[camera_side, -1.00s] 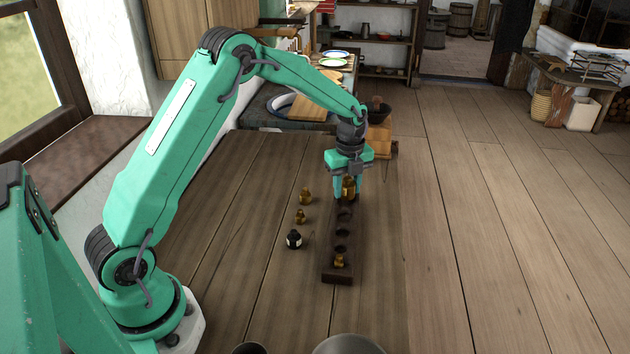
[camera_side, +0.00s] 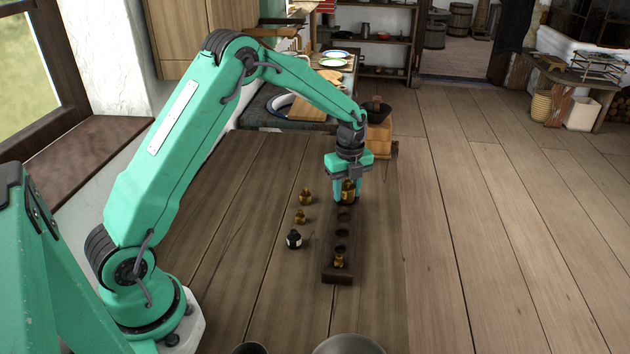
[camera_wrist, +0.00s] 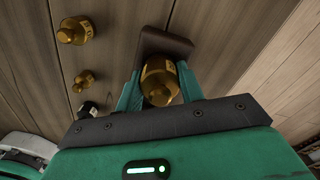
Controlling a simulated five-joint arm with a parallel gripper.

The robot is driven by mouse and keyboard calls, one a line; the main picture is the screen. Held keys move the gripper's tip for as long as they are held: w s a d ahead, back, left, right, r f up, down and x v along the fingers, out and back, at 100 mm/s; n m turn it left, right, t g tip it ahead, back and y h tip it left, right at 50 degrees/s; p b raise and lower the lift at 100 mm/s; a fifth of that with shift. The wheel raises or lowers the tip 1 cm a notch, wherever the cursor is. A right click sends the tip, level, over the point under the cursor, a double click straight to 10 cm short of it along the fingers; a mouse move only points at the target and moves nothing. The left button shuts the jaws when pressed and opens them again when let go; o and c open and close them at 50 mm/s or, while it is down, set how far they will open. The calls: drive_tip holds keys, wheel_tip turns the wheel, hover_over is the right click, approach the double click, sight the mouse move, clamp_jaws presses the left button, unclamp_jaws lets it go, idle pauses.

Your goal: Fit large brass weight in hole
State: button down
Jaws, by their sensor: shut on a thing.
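The large brass weight (camera_side: 348,191) is between the fingers of my gripper (camera_side: 347,198), at the far end of the dark wooden block (camera_side: 338,273). In the wrist view the weight (camera_wrist: 158,82) sits upright between the green fingers, with the block's far end (camera_wrist: 165,45) just beyond it. My gripper (camera_wrist: 160,90) is shut on it. The weight's base is hidden, so I cannot tell how deep it sits in the far hole. Empty dark holes show along the middle of the block, and a small brass weight (camera_side: 339,261) stands in the nearest one.
Left of the block stand two more brass weights (camera_side: 305,196) (camera_side: 301,216) and a black weight with a pale top (camera_side: 294,239). They are apart from the block. The wooden table (camera_side: 240,210) is clear around them. Metal vessels (camera_side: 348,346) show at the front edge.

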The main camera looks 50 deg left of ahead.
drive_tip(key=shift+f, duration=0.25)
drive_tip(key=shift+r, duration=0.15)
drive_tip(key=shift+r, duration=0.3)
idle(0.8)
drive_tip(key=shift+f, duration=0.45)
idle(1.2)
drive_tip(key=shift+r, duration=0.5)
idle(0.9)
drive_tip(key=shift+f, duration=0.5)
idle(1.1)
drive_tip(key=c, duration=0.8)
unclamp_jaws()
drive_tip(key=shift+f, duration=0.1)
